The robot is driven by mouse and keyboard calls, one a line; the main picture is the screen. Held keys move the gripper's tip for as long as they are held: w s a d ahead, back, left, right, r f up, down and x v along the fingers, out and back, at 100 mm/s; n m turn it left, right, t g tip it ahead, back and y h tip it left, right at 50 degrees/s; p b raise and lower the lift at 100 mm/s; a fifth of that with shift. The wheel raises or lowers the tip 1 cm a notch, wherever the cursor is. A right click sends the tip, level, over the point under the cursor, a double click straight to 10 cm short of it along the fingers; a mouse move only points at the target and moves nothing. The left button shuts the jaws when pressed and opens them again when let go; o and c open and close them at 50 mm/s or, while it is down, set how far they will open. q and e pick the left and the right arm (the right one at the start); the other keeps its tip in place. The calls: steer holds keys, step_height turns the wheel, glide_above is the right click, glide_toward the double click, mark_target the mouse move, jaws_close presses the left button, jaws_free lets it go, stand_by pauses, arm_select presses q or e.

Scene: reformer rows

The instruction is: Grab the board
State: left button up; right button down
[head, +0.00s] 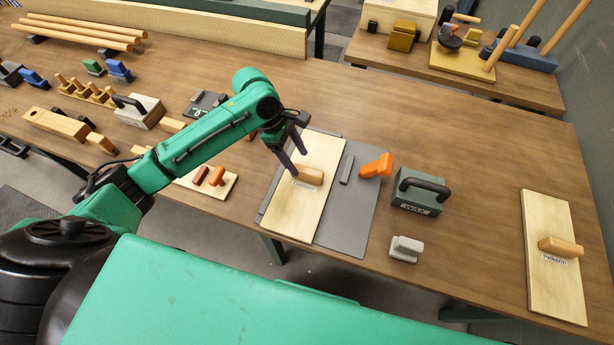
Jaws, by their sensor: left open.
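A pale wooden board (295,215) with a light wooden handle (309,174) and a small white label lies on a grey mat (347,215) in the middle of the table. My left gripper (299,163) is open, pointing down, with its fingertips just above and left of the handle. I cannot tell whether they touch it. A second pale board (552,285) with a wooden handle (560,246) and a label reading "Pelkorin" lies at the right end of the table. My right gripper is not in view.
An orange tool (376,166) lies on the mat's right part. A green box with a black handle (419,195) and a small grey block (405,248) stand right of it. Blocks and tools crowd the table's left side. Bare table (480,190) lies before the right board.

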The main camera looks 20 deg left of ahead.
mark_target(306, 169)
arm_select(q)
steer(key=x, duration=0.4)
steer(key=p+x, duration=0.1)
steer(key=x, duration=0.1)
steer(key=shift+w+d, duration=0.1)
steer(key=shift+w, duration=0.3)
steer(key=shift+s+d+f, duration=0.15)
steer(key=shift+f, duration=0.2)
steer(key=shift+s, duration=0.1)
steer(key=c, duration=0.4)
jaws_close()
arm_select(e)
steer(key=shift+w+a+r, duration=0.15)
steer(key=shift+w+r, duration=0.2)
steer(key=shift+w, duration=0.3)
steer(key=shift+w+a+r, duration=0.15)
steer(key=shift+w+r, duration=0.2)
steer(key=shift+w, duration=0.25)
arm_select(q)
steer(key=shift+w, duration=0.2)
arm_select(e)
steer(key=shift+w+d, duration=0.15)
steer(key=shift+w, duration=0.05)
